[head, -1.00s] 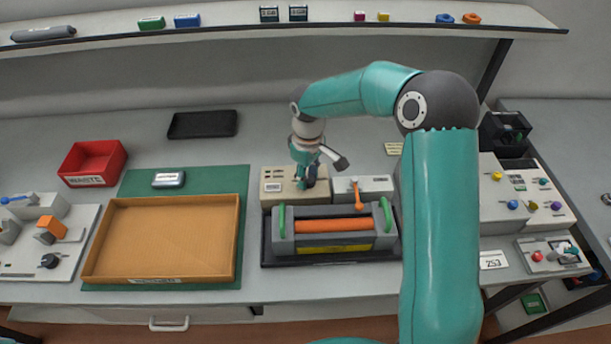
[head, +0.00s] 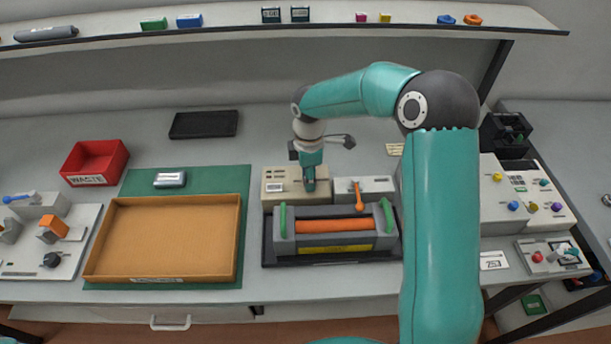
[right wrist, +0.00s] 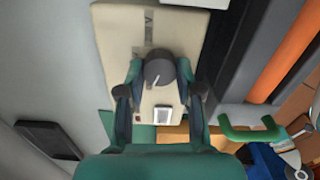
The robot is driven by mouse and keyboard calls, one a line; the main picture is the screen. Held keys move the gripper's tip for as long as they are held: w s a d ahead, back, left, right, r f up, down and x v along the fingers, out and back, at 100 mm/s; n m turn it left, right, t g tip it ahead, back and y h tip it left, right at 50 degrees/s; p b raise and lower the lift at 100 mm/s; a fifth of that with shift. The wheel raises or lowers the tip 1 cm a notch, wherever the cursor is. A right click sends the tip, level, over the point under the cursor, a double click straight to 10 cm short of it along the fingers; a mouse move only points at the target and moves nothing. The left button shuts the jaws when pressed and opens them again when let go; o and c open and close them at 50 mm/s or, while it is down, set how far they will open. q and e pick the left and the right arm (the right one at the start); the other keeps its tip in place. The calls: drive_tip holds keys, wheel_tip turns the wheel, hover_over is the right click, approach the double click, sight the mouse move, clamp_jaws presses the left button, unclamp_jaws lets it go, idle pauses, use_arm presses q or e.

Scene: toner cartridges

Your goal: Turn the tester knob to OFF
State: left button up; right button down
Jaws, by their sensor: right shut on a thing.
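The tester is a beige box (head: 283,190) behind the grey cradle. Its dark round knob (right wrist: 158,70) shows in the right wrist view with a light pointer line on it. My right gripper (head: 309,184) reaches down onto the right part of the beige box. In the right wrist view its two fingers (right wrist: 160,85) stand on either side of the knob, and it is shut on it. The knob's markings are too small to read. My left gripper is not in view.
The grey cradle (head: 285,249) with green handles and an orange roller (head: 333,225) stands just in front of the tester. A grey box with an orange lever (head: 359,196) is to its right. An orange-brown tray (head: 160,200) lies at left.

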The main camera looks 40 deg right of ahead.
drive_tip(key=shift+w+d+r+n, duration=0.2)
drive_tip(key=shift+d+n, duration=0.05)
drive_tip(key=shift+n, duration=0.05)
drive_tip(key=c, duration=0.8)
unclamp_jaws()
drive_tip(key=shift+f, duration=0.1)
drive_tip(key=shift+o, duration=0.2)
drive_tip(key=shift+s+a, duration=0.1)
wheel_tip(320, 180, up, 12)
drive_tip(key=shift+f, duration=0.1)
